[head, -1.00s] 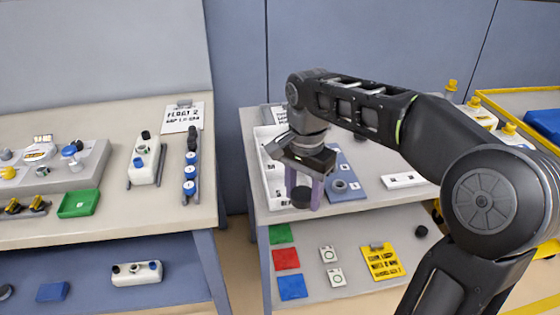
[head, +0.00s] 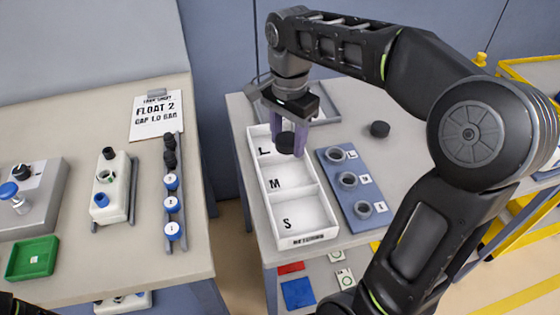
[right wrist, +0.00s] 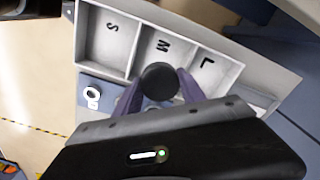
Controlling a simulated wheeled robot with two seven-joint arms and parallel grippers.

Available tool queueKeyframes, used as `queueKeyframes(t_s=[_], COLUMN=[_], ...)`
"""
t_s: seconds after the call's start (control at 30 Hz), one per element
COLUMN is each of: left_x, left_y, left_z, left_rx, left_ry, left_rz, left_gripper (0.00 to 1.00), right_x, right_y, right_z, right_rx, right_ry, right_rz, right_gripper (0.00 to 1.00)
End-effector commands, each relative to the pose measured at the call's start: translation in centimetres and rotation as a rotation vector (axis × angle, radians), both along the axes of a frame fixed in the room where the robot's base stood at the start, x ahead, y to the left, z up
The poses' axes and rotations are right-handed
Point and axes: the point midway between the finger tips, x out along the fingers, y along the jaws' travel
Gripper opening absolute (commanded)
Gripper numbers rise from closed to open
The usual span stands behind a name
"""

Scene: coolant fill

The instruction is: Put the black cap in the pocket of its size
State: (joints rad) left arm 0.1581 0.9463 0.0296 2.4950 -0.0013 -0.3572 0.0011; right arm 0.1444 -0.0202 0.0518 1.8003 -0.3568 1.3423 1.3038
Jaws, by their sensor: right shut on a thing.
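My right gripper (head: 288,138) is shut on a black cap (head: 286,145). In the head view the cap appears over the L pocket (head: 265,150) of a white tray (head: 276,222), near the L–M divider. The tray has three pockets: L at the back, M (head: 275,183) in the middle, S (head: 305,212) at the front; all look empty where visible. In the right wrist view the cap (right wrist: 159,80) hangs between the fingers, overlapping the near end of the M pocket (right wrist: 160,50). Its exact height above the tray cannot be told. My left gripper is not in view.
A blue board (head: 340,178) with three rings lies right of the tray. Another black cap-like piece (head: 380,129) stands on the table at the back right. The left bench holds a sign (head: 157,116), a green tray (head: 33,257) and a rack of caps (head: 172,208).

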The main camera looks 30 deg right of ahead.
Motion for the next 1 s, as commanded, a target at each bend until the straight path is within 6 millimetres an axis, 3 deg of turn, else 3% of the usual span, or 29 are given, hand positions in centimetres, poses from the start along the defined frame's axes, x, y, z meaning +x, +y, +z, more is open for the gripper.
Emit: queueKeyframes(t_s=[0.37,0.73,1.0], left_x=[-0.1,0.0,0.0], left_y=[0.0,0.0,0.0], left_z=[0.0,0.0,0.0], left_rx=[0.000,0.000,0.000], left_ry=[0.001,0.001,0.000], left_rz=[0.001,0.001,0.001], left_gripper=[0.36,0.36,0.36], right_x=[0.0,-0.1,0.0], right_y=[0.0,0.0,0.0], right_z=[-0.2,-5.7,-6.3], right_rx=[0.000,-0.001,0.000], right_ry=[0.001,0.003,0.000], right_rz=[0.000,0.001,0.000], right_gripper=[0.03,0.03,0.03])
